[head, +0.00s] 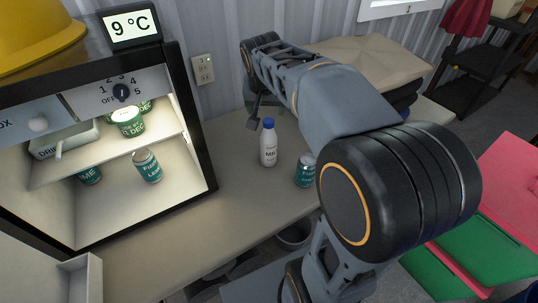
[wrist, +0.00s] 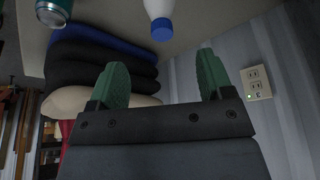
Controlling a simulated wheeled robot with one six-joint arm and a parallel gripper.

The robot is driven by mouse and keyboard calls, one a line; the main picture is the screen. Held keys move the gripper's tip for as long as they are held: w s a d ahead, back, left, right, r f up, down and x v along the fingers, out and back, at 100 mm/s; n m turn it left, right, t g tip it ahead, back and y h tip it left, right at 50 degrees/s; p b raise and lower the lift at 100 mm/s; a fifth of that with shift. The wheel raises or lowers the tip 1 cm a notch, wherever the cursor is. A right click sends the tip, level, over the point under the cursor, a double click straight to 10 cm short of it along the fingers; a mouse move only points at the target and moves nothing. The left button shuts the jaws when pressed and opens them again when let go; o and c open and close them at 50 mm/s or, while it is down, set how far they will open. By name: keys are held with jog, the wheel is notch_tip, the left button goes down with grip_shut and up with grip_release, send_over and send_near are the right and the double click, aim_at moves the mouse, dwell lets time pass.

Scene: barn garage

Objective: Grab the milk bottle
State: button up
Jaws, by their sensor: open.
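The milk bottle (head: 268,146), white with a blue cap, stands upright on the counter right of the open fridge. In the wrist view its lower end is cut off by the top edge, and its blue cap (wrist: 162,30) points down the picture. My gripper (wrist: 163,80) is open, with its two green fingers spread and nothing between them. The bottle shows beyond the fingertips, roughly in line with the gap and apart from them.
A teal can (head: 305,171) stands right of the bottle, close to my arm; it also shows in the wrist view (wrist: 53,12). The open fridge (head: 207,150) holds several cans at left. A stack of cushions (head: 358,58) lies behind. The counter (head: 205,222) in front is clear.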

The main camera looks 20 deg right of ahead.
aim_at(268, 122)
jog(key=shift+m, duration=0.5)
jog(key=w+d+f, duration=0.1)
jog(key=f, duration=0.1)
jog(key=w+d+f+b, duration=0.1)
jog(key=w+f, duration=0.1)
jog(key=w+d+f, duration=0.1)
jog(key=f, duration=0.1)
jog(key=shift+w+f, duration=0.2)
jog(key=shift+f, duration=0.2)
jog(key=shift+b+x, duration=0.5)
jog(key=shift+x, duration=2.9)
jog(key=shift+a, duration=0.2)
grip_shut()
